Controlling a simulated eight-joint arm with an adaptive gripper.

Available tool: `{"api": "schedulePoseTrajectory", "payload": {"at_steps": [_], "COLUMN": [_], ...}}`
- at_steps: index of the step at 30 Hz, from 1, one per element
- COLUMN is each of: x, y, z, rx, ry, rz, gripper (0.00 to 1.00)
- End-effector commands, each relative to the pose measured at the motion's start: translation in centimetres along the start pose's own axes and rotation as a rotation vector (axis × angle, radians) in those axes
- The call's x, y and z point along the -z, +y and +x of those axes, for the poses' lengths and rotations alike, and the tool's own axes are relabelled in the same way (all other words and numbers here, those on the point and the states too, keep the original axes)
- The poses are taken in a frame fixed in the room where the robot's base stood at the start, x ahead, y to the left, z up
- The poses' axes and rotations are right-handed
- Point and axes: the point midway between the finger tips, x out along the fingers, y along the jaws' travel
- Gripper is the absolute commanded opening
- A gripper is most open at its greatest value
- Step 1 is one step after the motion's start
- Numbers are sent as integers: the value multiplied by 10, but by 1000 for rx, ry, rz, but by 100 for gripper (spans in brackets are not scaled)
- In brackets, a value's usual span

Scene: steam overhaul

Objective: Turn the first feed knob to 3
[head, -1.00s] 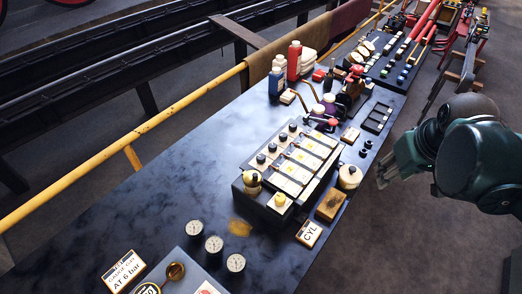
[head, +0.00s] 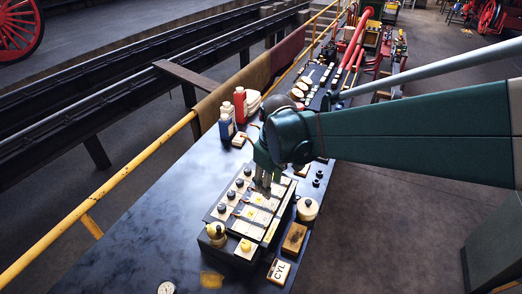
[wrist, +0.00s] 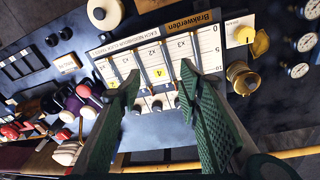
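The lubricator box (head: 272,232) with white scale panels stands on the dark bench. A row of small black knobs (head: 231,194) runs along its left side in the head view; several show below the panels in the wrist view (wrist: 157,106). Which knob is the first feed knob, I cannot tell. My gripper (head: 263,184) points down over the far part of the box. In the wrist view my gripper (wrist: 160,76) is open and empty, its green fingers apart across the panels and knob row. A finger hides part of the row.
A brass cap (head: 217,231) and a yellow knob (head: 246,246) sit at the box's near end. A cream round pot (head: 307,208), a wooden block (head: 294,238) and a CYL sign (head: 279,271) stand close on the right. Bottles (head: 226,126) stand behind. The bench left of the box is clear.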

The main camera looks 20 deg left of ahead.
Motion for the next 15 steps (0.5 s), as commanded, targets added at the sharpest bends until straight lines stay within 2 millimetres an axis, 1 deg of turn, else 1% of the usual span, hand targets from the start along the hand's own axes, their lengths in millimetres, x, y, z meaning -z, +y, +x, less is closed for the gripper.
{"api": "schedulePoseTrajectory", "payload": {"at_steps": [1,3,12,15], "x": [13,27,83,99], "y": [-7,-17,-67,-84], "z": [1,6,30,38], "rx": [7,17,59,72], "ry": [-7,-18,-66,-80], "rz": [-29,-68,-231,-283], "gripper": [35,35,35,35]}}
